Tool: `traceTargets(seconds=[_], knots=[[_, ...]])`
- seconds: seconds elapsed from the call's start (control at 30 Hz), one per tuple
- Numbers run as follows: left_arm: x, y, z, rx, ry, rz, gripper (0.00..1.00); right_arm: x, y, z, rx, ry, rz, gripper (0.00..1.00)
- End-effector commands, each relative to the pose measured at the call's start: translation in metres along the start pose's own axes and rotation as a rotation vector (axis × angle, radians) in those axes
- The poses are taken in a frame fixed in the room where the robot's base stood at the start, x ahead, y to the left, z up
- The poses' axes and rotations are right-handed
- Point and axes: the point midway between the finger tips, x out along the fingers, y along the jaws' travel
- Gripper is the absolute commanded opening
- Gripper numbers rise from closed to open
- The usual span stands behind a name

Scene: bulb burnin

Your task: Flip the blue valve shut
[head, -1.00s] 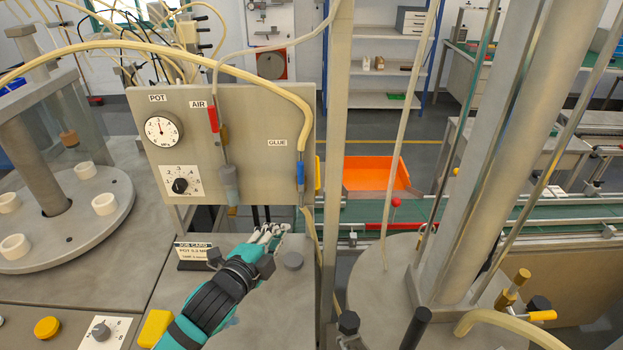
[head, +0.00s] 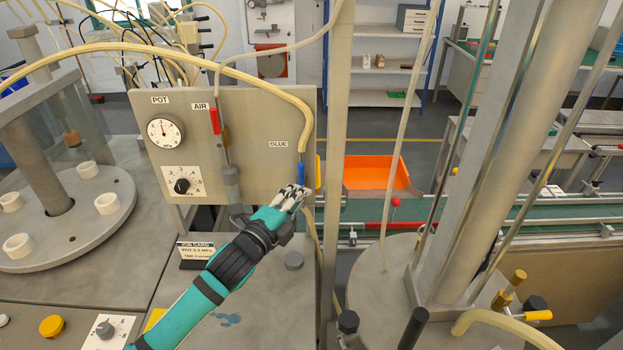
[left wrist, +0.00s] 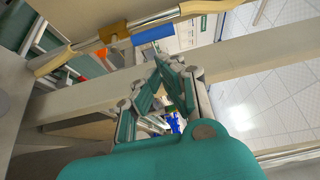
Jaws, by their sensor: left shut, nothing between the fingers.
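The blue valve (head: 301,175) is a blue lever on the hose line under the GLUE label, at the right edge of the grey panel. It points down along the line. In the left wrist view the blue lever (left wrist: 152,34) lies alongside the brass fitting, beyond the fingertips. My left gripper (head: 297,194) is shut and empty, with its fingertips just below the blue lever. In the head view the fingertips overlap its lower end, and I cannot tell whether they touch. In the left wrist view the fingers (left wrist: 168,75) also show. My right gripper is not in view.
The grey panel (head: 245,180) carries a POT gauge (head: 165,133), a dial (head: 182,186) and a red AIR lever (head: 215,121). A metal post (head: 337,120) stands close to the right of the valve. A job card (head: 196,251) stands on the bench below.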

Motion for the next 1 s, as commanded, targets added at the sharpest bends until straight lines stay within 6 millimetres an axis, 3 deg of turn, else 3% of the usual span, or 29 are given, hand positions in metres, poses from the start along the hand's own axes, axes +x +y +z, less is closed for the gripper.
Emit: traceTargets(seconds=[0.2, 0.4, 1.0], knots=[[0.037, -0.003, -0.002, -0.002, 0.001, 0.001, 0.0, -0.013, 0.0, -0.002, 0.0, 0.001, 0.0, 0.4], [0.055, -0.001, -0.001, 0.0, 0.001, 0.001, 0.0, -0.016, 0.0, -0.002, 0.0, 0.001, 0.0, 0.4], [0.058, 0.001, 0.0, -0.012, 0.001, -0.007, 0.0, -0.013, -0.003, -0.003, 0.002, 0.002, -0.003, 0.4]])
